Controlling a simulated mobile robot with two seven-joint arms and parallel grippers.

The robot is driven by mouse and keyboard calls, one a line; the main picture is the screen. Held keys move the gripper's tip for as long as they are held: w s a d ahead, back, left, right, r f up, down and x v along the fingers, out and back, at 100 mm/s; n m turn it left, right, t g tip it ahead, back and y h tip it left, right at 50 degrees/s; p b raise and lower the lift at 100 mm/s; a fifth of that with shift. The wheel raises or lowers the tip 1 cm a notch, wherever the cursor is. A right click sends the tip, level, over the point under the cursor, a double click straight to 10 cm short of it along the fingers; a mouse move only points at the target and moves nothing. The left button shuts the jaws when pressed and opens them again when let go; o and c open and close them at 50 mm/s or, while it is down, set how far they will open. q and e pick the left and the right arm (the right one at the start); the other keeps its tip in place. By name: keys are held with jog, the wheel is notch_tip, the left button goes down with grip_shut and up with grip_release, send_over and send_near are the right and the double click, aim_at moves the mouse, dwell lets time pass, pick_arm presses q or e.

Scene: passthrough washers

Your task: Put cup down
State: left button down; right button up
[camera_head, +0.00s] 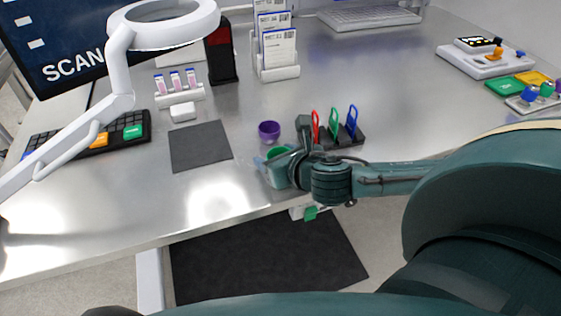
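A small teal cup (275,176) is at the front edge of the metal table, partly hidden by my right gripper (287,160). The dark fingers of that gripper are around the cup and look closed on it. I cannot tell whether the cup's base touches the table. A purple cup (269,132) stands upright on the table just behind it. My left gripper is not in view.
A dark rack (345,138) with red, green and blue tags stands right behind my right wrist. A dark grey mat (200,146) lies to the left. A white ring lamp (165,25), card holder (276,70) and keyboard (98,140) stand around. The table's left front is clear.

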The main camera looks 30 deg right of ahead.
jog(key=c, duration=0.7)
